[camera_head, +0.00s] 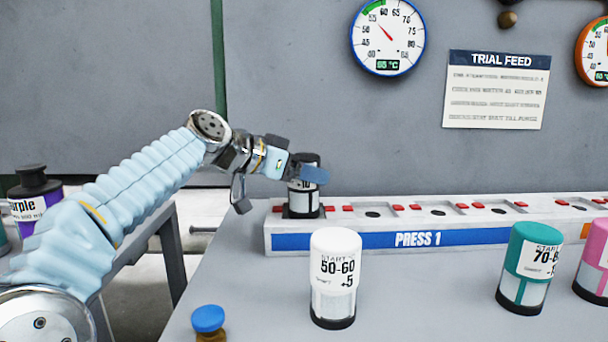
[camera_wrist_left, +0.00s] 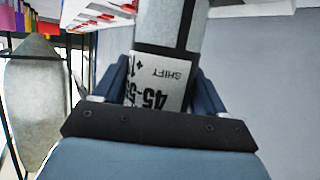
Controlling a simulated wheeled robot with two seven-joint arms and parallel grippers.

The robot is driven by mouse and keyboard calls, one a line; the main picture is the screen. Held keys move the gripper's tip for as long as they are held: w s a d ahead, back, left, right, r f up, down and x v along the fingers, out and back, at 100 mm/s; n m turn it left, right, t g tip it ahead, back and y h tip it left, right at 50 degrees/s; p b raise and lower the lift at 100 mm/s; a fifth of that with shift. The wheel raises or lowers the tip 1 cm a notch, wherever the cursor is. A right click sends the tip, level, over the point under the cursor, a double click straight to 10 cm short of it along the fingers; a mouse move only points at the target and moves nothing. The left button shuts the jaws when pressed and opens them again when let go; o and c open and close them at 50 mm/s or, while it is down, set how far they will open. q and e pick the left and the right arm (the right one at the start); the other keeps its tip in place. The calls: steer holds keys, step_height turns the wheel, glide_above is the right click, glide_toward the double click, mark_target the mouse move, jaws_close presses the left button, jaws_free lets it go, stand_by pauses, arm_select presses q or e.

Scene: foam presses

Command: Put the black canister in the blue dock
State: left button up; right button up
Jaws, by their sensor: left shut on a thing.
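The black canister (camera_head: 304,203) is upright at the left end of the blue dock (camera_head: 345,240), a pale rail with a blue PRESS 1 strip. Its black base is at the dock's top; I cannot tell whether it is fully seated. My left gripper (camera_head: 307,173) is shut on the canister near its top and hides part of it. In the left wrist view the canister (camera_wrist_left: 157,82), with a 45-55 label, is between the fingers of my left gripper (camera_wrist_left: 158,98). My right gripper is not in view.
A white canister (camera_head: 336,275) stands in front of the dock. A teal canister (camera_head: 527,268) and a pink canister (camera_head: 597,265) stand to the right. Several dock sockets to the right are empty.

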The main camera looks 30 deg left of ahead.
arm_select(q)
steer(key=shift+f, duration=0.25)
steer(key=o, duration=1.2)
steer(key=shift+r, duration=0.15)
steer(key=shift+s+r, duration=0.1)
steer(key=shift+r, duration=0.05)
steer(key=v, duration=1.1)
steer(key=shift+s+r+b, duration=0.2)
steer(key=shift+s+b, duration=0.1)
steer(key=shift+a, duration=0.15)
